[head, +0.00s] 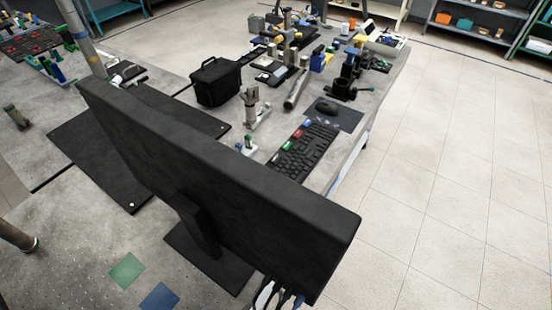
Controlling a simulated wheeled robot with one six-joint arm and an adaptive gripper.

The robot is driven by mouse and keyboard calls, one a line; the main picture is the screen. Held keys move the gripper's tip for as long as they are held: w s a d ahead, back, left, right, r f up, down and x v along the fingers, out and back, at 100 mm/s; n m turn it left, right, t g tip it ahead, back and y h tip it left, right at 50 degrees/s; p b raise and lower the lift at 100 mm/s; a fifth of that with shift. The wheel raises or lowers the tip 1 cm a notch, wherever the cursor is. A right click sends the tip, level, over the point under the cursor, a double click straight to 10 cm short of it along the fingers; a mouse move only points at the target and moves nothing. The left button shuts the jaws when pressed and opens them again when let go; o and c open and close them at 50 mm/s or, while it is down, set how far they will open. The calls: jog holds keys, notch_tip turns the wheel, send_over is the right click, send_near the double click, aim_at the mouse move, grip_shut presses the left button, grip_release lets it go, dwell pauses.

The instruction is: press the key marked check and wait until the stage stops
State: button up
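A black keyboard (312,157) lies on the grey table, beyond a large black monitor (215,175) seen from behind. The markings are too small to read, so I cannot tell which key is marked check. The monitor's screen faces away from me and is hidden. I cannot make out for certain which device is the stage. My gripper is not in view.
A mouse (327,106) lies on a dark pad beyond the keyboard. A black case (216,82) and a small upright device (251,106) stand to the left. Many tools and instruments crowd the table's far end. The tiled floor (450,180) on the right is clear.

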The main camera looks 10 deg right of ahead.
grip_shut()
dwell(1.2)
